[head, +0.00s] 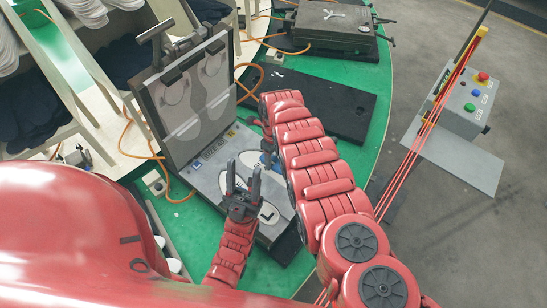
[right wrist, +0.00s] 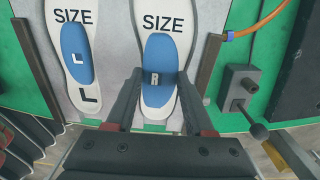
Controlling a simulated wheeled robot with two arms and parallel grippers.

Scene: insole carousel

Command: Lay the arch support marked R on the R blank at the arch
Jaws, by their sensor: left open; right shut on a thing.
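The blue arch support marked R (right wrist: 159,58) sits between the fingers of my right gripper (right wrist: 160,74) in the right wrist view. My right gripper is shut on it. It overlaps the arch area of the white right-hand blank (right wrist: 163,20); whether it touches the blank cannot be told. The blank's own letter is hidden. A blue arch support marked L (right wrist: 76,58) lies on the L blank (right wrist: 90,97) to the left. In the head view, my left gripper (head: 242,176) is open and empty above the lower mould plate (head: 208,182). My right arm partly covers that plate.
The mould lid (head: 190,95) stands raised behind the plate. A black slab (head: 345,108) and a closed mould (head: 335,25) lie on the green carousel (head: 376,80). Orange hoses (head: 125,135) run around. A button box (head: 465,100) stands at the right.

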